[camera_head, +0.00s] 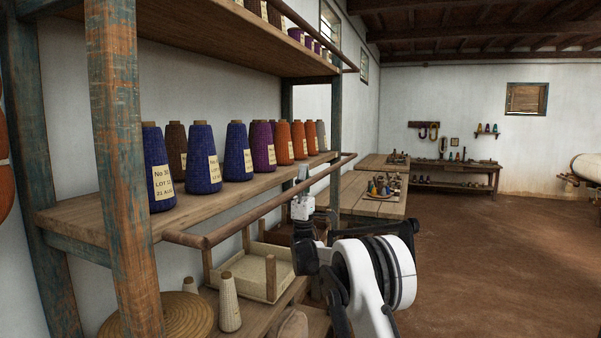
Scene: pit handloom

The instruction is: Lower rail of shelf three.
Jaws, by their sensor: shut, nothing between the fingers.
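A round wooden rail (260,209) runs along the front of the middle shelf (100,210), a little out from its edge. A similar rail (318,42) runs along the front of the upper shelf (215,35). No shelf number is readable, so I cannot tell which is shelf three. My gripper (303,174) is shut and empty, pointing up beside the middle shelf's rail near its far half. I cannot tell whether it touches the rail. My wrist hides a short part of the lower shelf area behind it.
Blue, brown, purple, orange and grey yarn cones (201,160) stand on the middle shelf. Below are a pale tray (245,272), a cream cone (229,303) and a round woven piece (180,318). A painted post (122,160) stands at the front left. Open floor (480,260) lies to the right.

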